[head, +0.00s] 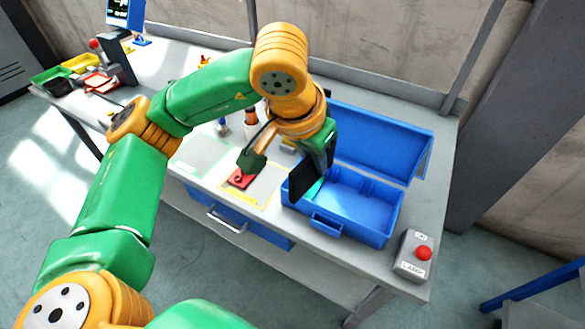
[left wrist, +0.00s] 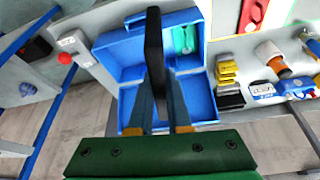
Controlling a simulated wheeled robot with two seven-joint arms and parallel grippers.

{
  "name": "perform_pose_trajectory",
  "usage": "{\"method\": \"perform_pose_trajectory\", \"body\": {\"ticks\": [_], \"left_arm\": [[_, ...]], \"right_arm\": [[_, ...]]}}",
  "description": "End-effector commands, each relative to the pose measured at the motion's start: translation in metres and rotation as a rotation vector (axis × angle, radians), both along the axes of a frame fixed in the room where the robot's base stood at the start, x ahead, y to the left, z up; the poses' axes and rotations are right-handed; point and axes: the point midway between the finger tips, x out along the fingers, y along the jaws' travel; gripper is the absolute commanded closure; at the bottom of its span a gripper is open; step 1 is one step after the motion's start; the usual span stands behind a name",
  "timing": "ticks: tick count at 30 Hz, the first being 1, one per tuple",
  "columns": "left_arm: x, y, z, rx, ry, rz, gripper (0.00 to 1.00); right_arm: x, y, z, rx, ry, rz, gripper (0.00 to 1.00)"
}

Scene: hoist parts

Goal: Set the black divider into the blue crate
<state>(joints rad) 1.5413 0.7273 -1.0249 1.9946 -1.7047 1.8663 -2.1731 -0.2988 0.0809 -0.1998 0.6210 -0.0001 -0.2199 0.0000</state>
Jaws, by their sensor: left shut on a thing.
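The black divider (head: 301,181) is a thin dark plate, held upright over the left end of the open blue crate (head: 365,222). My left gripper (left wrist: 160,112) is shut on the divider, which also shows in the left wrist view (left wrist: 153,50) standing up between the fingers. In the head view the gripper's fingers are largely hidden by the wrist and the plate. The crate, also in the left wrist view (left wrist: 203,100), has its lid (head: 375,140) tilted back. I cannot tell whether the divider's lower edge touches the crate. My right gripper is not in view.
A teal item (left wrist: 184,38) lies in the crate. A grey box with a red button (head: 415,255) stands right of the crate. A red part (head: 240,179) lies on a yellow-outlined mat to the left. Yellow blocks (left wrist: 227,73) and other small parts stand beside the crate.

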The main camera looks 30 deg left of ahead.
Motion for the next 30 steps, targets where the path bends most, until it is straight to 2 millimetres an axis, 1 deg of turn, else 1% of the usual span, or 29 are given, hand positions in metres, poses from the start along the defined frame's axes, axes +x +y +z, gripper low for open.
{"method": "perform_pose_trajectory", "body": {"ticks": [1, 5, 9, 12, 14, 17, 25, 27, 30], "left_arm": [[0.009, -0.003, 0.005, -0.002, 0.007, 0.014, 1.0], [0.039, -0.006, 0.001, -0.001, 0.008, 0.064, 1.0], [0.07, -0.004, -0.013, 0.0, 0.01, 0.124, 1.0], [0.086, 0.0, -0.027, 0.0, 0.009, 0.159, 1.0], [0.091, 0.003, -0.035, 0.001, 0.008, 0.169, 1.0], [0.094, 0.004, -0.045, 0.001, 0.004, 0.177, 1.0], [0.094, 0.004, -0.078, -0.001, 0.005, 0.175, 1.0], [0.094, 0.004, -0.083, -0.001, 0.004, 0.175, 1.0], [0.094, 0.004, -0.082, 0.0, 0.002, 0.176, 1.0]], "right_arm": [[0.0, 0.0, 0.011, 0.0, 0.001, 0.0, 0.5], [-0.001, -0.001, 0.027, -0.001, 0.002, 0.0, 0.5], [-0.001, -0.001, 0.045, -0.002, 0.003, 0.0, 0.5], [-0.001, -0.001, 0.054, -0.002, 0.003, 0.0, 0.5], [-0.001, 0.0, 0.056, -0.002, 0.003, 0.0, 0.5], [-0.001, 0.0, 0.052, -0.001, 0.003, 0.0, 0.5], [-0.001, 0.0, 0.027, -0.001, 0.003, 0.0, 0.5], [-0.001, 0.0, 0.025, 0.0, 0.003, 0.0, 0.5], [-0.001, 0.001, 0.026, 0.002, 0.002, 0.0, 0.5]]}}
